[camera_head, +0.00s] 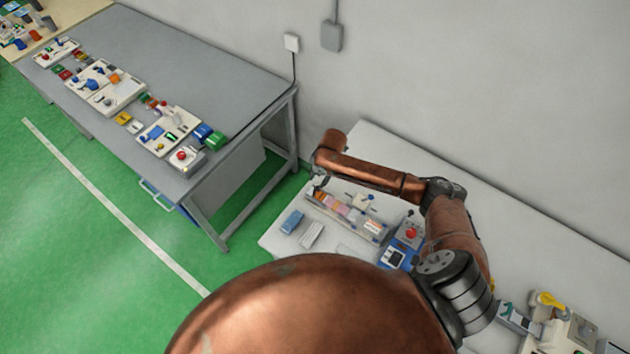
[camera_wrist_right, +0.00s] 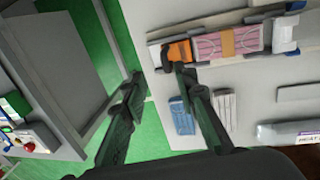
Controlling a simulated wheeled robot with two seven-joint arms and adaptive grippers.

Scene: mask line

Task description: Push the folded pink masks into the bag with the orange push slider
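The orange push slider (camera_wrist_right: 178,51) sits at the left end of a narrow channel in the wrist view, with a dark part at its side. The folded pink masks (camera_wrist_right: 212,46) lie directly to its right, with an orange band across them. A clear and white bag end (camera_wrist_right: 284,34) is at the channel's right end. My right gripper (camera_wrist_right: 158,82) is open and empty, with one fingertip close to the slider; I cannot tell whether they touch. In the head view the right gripper (camera_head: 318,183) hangs over the channel's left end, small and partly hidden. My left gripper is not in view.
A blue stack (camera_head: 292,221) and a white stack (camera_head: 312,235) lie in front of the channel on the white table (camera_head: 275,240). A red-button box (camera_head: 410,234) stands to the right. The wall is behind. A grey bench (camera_head: 190,60) stands across the green floor.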

